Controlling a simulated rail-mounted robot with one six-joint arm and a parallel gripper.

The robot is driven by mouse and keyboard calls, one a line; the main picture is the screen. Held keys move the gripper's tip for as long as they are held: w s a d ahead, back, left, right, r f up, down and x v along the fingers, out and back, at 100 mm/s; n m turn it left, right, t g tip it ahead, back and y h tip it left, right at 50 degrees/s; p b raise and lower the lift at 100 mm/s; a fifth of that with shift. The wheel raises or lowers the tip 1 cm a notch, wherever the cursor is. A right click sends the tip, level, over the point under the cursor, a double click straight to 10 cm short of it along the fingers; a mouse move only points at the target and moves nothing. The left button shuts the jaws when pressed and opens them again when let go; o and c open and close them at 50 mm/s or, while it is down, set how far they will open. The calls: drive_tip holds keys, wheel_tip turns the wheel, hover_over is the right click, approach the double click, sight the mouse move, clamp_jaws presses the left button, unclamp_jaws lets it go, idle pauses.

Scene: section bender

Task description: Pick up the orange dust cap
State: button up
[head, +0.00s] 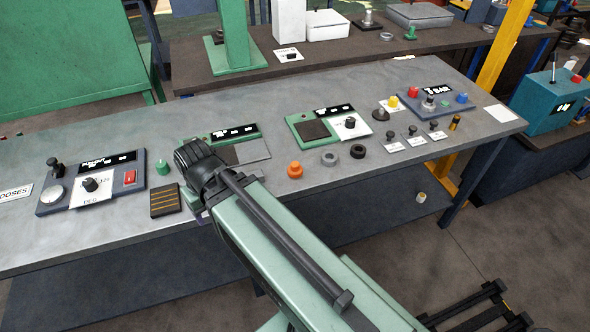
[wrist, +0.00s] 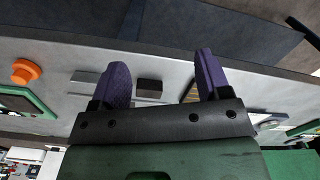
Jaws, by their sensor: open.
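The orange dust cap (head: 295,170) stands on the grey bench top near its front edge, right of my arm in the head view. It also shows at the far left of the wrist view (wrist: 26,71), outside my fingers. My gripper (wrist: 161,72) is open with two purple fingers spread and nothing held between them. The bench surface and a small dark block (wrist: 149,86) show in the gap between the fingers.
Right of the cap lie a grey ring (head: 329,158) and a black ring (head: 358,151). Behind it is a green-framed panel (head: 313,130) with a knob plate. A black striped block (head: 165,201) lies left of my arm. Clear bench surrounds the cap's front.

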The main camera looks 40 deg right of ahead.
drive_tip(key=shift+o, duration=0.9)
drive_tip(key=shift+d, duration=0.15)
drive_tip(key=m+t+h, duration=0.1)
drive_tip(key=m+t, duration=0.2)
approach(295, 164)
drive_tip(key=b+x, duration=1)
drive_tip(key=x, duration=0.1)
drive_tip(key=shift+s+f, duration=0.1)
drive_tip(key=shift+f, duration=0.15)
drive_tip(key=shift+r, duration=0.25)
drive_tip(key=c, duration=1)
